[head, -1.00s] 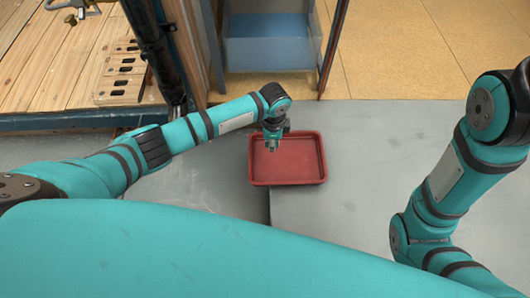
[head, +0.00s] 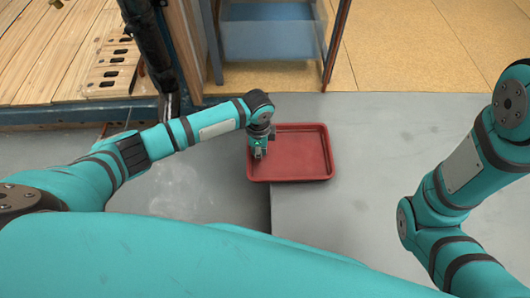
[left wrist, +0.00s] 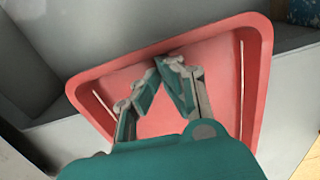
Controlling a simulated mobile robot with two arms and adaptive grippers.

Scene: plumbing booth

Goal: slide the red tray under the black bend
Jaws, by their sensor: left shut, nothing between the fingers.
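The red tray (head: 312,178) lies on the grey floor in the middle of the head view and looks empty. My left gripper (head: 258,156) is at the tray's left side, over its left rim. In the left wrist view the tray (left wrist: 257,80) fills much of the picture, and my left gripper (left wrist: 158,64) is shut with nothing between its fingertips. I cannot tell whether the fingers touch the tray. A black pipe (head: 146,32) runs down at the upper left; I cannot make out which part is the bend. My right gripper is out of view.
A wooden bench top (head: 40,60) with a blue frame stands at the left, beside the pipe. A blue-grey bin (head: 268,42) stands behind the tray. The grey floor (head: 375,150) right of the tray is clear.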

